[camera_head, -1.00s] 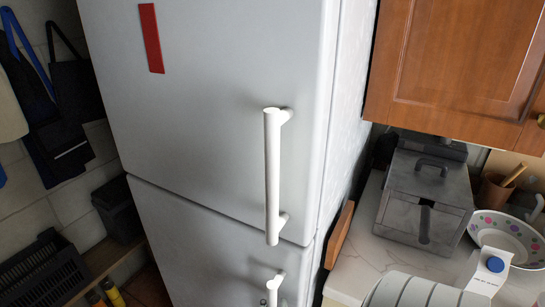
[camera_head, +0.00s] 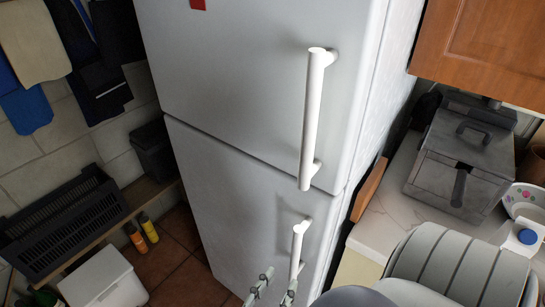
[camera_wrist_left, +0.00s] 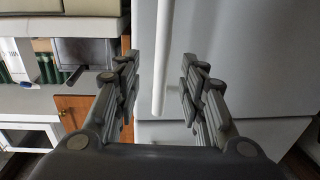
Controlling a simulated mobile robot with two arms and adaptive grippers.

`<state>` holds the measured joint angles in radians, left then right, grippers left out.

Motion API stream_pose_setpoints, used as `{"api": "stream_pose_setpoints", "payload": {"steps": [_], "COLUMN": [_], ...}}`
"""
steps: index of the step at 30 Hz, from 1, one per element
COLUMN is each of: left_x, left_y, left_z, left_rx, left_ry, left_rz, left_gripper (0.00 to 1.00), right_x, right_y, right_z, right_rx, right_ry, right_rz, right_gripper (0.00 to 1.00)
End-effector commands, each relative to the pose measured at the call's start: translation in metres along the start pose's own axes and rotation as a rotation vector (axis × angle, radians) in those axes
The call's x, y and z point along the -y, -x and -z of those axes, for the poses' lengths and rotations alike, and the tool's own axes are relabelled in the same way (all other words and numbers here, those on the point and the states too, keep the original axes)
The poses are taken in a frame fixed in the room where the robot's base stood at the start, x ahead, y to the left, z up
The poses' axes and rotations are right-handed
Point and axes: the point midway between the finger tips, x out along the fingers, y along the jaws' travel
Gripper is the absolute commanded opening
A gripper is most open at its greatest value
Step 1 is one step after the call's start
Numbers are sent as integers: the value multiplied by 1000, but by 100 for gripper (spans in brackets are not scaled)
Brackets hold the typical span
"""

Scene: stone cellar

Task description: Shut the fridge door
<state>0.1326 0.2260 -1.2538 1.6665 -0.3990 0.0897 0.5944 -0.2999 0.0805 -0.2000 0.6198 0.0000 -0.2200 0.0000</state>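The tall white fridge (camera_head: 235,65) has an upper and a lower door. A long white handle (camera_head: 312,115) stands on the upper door; a second handle (camera_head: 298,245) is on the lower door (camera_head: 230,200). Both doors look flush, with no open gap in view. My left gripper (camera_head: 277,284) is at the bottom of the head view, in front of the lower door near the lower handle's bottom end. In the left wrist view the gripper (camera_wrist_left: 160,85) is open. A white handle (camera_wrist_left: 159,55) shows between its fingers, apart from them. My right gripper is out of view.
Right of the fridge, a counter (camera_head: 395,205) holds a grey metal box (camera_head: 460,160), a bowl (camera_head: 525,197) and a carton. A ribbed light-grey rounded object (camera_head: 460,265) is nearer. A brown cabinet (camera_head: 490,50) hangs above. Left are a black crate (camera_head: 65,225) and a white box (camera_head: 103,280).

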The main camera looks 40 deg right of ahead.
Motion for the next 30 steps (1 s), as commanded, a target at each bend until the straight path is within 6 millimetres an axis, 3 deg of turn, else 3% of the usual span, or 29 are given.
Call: {"api": "stream_pose_setpoints", "payload": {"steps": [7, 25, 28, 30], "left_x": [-1, 1, 15, 35], "left_y": [22, 22, 24, 28], "left_z": [0, -1, -15, -37], "left_rx": [-1, 2, 30, 73], "left_ry": [1, 1, 3, 10], "left_rz": [-1, 3, 38, 91], "left_gripper": [38, 38, 38, 38], "right_x": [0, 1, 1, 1], "right_y": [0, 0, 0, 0], "right_z": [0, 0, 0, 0], "right_rx": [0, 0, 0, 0], "right_ry": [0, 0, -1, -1], "right_rz": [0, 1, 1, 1], "right_gripper": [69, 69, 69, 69]}}
